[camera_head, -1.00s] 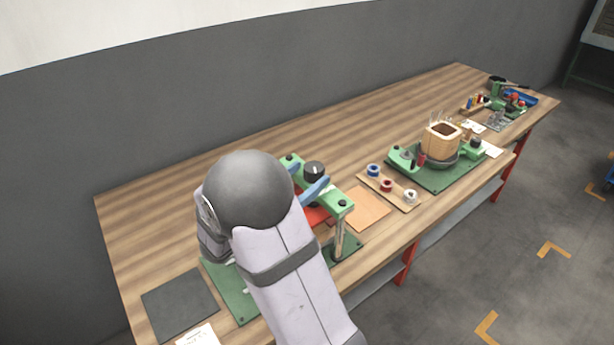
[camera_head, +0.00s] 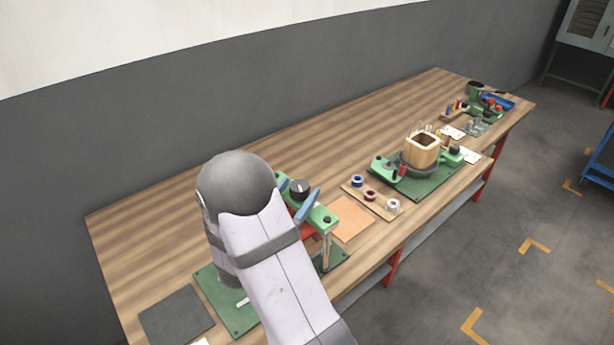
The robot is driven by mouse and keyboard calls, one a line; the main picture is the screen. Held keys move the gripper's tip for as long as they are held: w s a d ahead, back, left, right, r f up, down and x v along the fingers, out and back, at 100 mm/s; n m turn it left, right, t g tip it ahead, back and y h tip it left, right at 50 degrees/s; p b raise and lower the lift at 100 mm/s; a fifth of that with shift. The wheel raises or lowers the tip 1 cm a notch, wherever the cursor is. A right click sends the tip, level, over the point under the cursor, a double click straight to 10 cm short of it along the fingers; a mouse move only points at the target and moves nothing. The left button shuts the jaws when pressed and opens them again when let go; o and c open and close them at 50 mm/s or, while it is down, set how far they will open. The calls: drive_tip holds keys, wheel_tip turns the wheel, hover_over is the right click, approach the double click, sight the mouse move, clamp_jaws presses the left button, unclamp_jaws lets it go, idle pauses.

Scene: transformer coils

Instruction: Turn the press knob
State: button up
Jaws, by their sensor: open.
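The press (camera_head: 318,217) has a green top bar on posts over a green base plate (camera_head: 239,316). Its black round knob (camera_head: 300,188) with a pale mark stands on top of the bar. My arm covers the press's left part. Two blue pieces that look like the fingers of my gripper (camera_head: 294,194) show beyond my wrist. One is a slanted bar just in front of and right of the knob; only a bit of the other shows left of it. They look apart, with the knob close by. Whether they touch it cannot be told.
A dark mat (camera_head: 176,317) lies at the front left. An orange sheet (camera_head: 351,218) and a wooden tray (camera_head: 351,189) of small spools lie right of the press. A winding fixture (camera_head: 435,186) stands farther right. The back of the table is clear.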

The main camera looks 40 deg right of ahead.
drive_tip(key=shift+p+x, duration=1)
drive_tip(key=shift+x, duration=1.95)
drive_tip(key=c, duration=1.1)
